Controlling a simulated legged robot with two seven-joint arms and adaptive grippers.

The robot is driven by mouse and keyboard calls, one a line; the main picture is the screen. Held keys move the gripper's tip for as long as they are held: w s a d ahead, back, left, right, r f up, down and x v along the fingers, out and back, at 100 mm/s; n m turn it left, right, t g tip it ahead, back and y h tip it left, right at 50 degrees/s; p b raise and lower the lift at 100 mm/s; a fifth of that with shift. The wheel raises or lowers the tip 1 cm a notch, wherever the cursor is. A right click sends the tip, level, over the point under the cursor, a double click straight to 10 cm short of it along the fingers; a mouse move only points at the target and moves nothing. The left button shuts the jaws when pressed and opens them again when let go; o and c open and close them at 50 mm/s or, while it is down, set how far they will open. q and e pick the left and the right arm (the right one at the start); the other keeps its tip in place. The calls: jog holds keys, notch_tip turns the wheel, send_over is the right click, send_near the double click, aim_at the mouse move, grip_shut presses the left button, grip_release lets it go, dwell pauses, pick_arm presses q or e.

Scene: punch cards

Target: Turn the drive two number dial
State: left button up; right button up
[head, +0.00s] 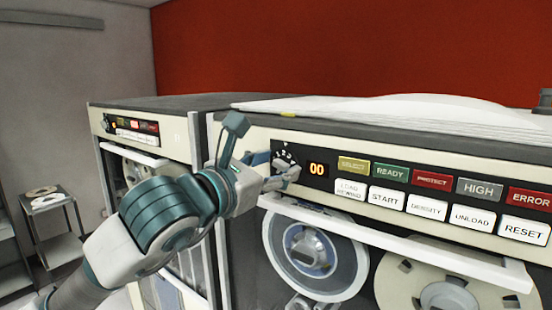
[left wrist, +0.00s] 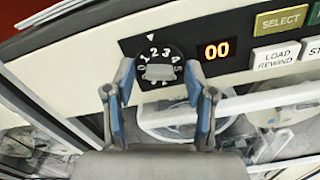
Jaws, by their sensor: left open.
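The number dial (left wrist: 158,68) is a black round knob with a pale grip bar and white numerals, on the cream panel of the nearer tape drive (head: 240,132). A white triangle sits above it, nearest the numeral 2. It also shows, partly covered, in the head view (head: 284,156). My left gripper (left wrist: 159,75) is open, with one finger on each side of the dial; I cannot tell whether they touch it. In the head view the left gripper (head: 281,176) is at the panel, partly hiding the dial. My right gripper is not seen.
An orange display (head: 317,169) reading 00 is right of the dial. Several labelled buttons (head: 430,208) run further right. Below are a pale ledge (head: 400,243) and tape reels (head: 315,250). Another drive (head: 140,135) stands at left. Papers (head: 400,108) lie on top.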

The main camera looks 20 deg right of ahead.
pick_arm(q)
grip_shut()
dwell(0.3)
jog(key=m, duration=0.7)
jog(key=shift+m, duration=0.3)
jog(key=m, duration=0.5)
jog(key=shift+s+d+f+p, duration=0.1)
jog(key=shift+d+f+p, duration=0.05)
jog(key=shift+f+p, duration=0.15)
jog(key=shift+m, duration=0.7)
jog(key=shift+f, duration=0.15)
